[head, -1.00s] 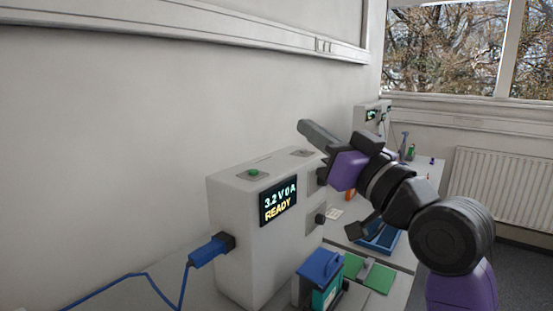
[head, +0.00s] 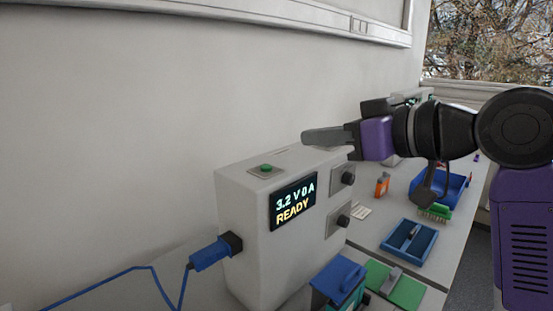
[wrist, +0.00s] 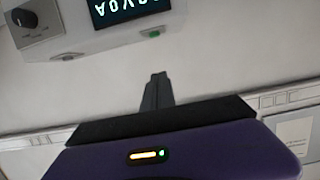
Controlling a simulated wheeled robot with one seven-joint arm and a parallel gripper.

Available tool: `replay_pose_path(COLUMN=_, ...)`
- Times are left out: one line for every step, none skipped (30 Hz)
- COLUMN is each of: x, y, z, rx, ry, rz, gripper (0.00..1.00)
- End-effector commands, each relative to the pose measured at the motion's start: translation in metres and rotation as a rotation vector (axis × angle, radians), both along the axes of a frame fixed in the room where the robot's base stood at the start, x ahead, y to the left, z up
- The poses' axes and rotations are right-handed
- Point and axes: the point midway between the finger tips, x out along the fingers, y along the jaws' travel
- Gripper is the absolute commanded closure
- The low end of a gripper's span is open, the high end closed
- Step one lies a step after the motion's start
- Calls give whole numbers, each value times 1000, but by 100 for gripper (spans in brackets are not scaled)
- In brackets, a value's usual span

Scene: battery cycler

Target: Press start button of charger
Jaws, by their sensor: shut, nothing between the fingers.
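The charger (head: 250,235) is a pale box near the wall. Its screen (head: 293,201) reads "3.2 V 0 A READY". A green button (head: 266,168) sits on a grey plate on its top, toward the left. My gripper (head: 305,136) is shut and empty. It points left, above the right part of the charger's top, apart from the green button. The wrist view shows the charger upside down, with the green button (wrist: 152,34) beyond the shut fingertips (wrist: 158,76).
A blue plug (head: 208,254) with a cable is in the charger's left side. Two knobs (head: 344,221) are on its right front. A blue-lidded container (head: 340,280) stands in front. Blue trays (head: 409,240) lie to the right. The wall is close behind.

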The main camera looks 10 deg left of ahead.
Motion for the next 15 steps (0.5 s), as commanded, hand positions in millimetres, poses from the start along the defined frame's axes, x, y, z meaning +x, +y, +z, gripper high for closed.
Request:
replay_pose_path(x=0, y=0, z=0, rx=0, ry=0, rz=0, gripper=100)
replay_pose_path(x=0, y=0, z=0, rx=0, ry=0, rz=0, gripper=100)
replay_pose_path(x=1, y=1, z=0, rx=1, ry=1, rz=0, gripper=100)
replay_pose_path(x=2, y=2, z=-1, rx=1, ry=1, rz=0, gripper=100)
replay_pose_path(x=3, y=4, z=-1, rx=1, ry=1, rz=0, gripper=100)
replay_pose_path(x=5, y=7, z=-1, rx=1, ry=0, rz=0, gripper=100)
replay_pose_path(x=7, y=9, z=-2, rx=2, ry=0, rz=1, gripper=100)
replay_pose_path(x=9, y=13, z=-3, rx=1, ry=1, rz=1, gripper=100)
replay_pose_path(x=13, y=18, z=-5, rx=1, ry=3, rz=1, gripper=100)
replay_pose_path(x=16, y=22, z=-6, rx=1, ry=3, rz=1, gripper=100)
replay_pose_path(x=19, y=26, z=-7, rx=1, ry=3, rz=1, gripper=100)
replay_pose_path(x=24, y=31, z=-9, rx=1, ry=3, rz=1, gripper=100)
replay_pose_path(x=27, y=36, z=-10, rx=1, ry=2, rz=1, gripper=100)
replay_pose_path(x=31, y=41, z=-12, rx=1, ry=3, rz=1, gripper=100)
replay_pose_path(x=36, y=47, z=-13, rx=1, ry=2, rz=1, gripper=100)
